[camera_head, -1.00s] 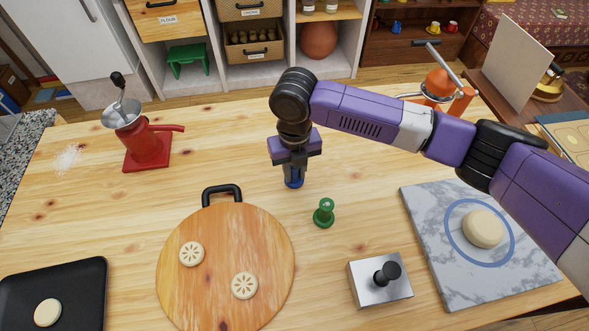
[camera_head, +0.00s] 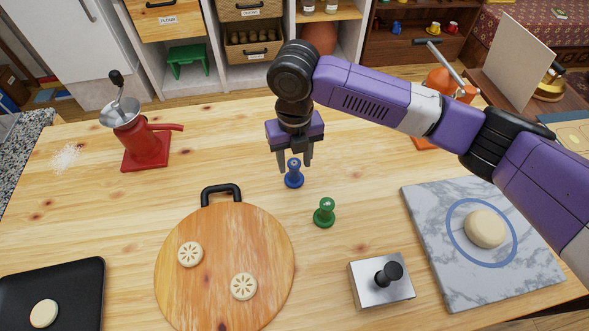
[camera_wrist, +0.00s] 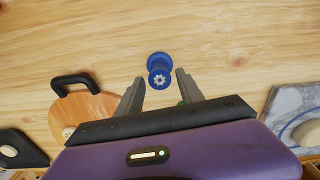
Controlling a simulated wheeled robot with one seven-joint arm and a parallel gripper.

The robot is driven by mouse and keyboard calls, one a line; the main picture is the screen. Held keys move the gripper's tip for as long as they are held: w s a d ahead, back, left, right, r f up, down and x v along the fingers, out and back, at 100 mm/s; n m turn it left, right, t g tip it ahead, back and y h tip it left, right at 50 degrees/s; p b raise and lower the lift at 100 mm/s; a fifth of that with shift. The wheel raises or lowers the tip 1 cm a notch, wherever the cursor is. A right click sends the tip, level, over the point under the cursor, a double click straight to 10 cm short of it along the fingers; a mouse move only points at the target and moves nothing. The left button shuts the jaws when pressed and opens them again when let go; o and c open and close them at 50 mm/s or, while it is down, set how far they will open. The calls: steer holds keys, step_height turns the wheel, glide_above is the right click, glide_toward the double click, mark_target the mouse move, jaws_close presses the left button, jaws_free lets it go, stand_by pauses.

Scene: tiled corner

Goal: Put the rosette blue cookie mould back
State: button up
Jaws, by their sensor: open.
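The blue cookie mould (camera_head: 294,174) stands upright on the wooden table, behind the green mould. In the wrist view the blue mould (camera_wrist: 160,69) shows a pale rosette mark on its top. My gripper (camera_head: 294,161) is open and empty just above the blue mould; its fingers are clear of it in the wrist view (camera_wrist: 160,84). The green mould (camera_head: 324,213) stands upright a little nearer and to the right. The round wooden board (camera_head: 225,260) holds two cookies with rosette marks (camera_head: 190,254).
A steel block with a black knob (camera_head: 380,279) stands at the front right. A marble slab (camera_head: 440,240) with dough lies at right, a black tray (camera_head: 80,285) at front left, a red grinder (camera_head: 145,148) at back left. The table between grinder and moulds is clear.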

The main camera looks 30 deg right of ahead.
step_height(320, 180, up, 8)
steer(key=shift+f+b, duration=0.15)
steer(key=shift+b, duration=0.4)
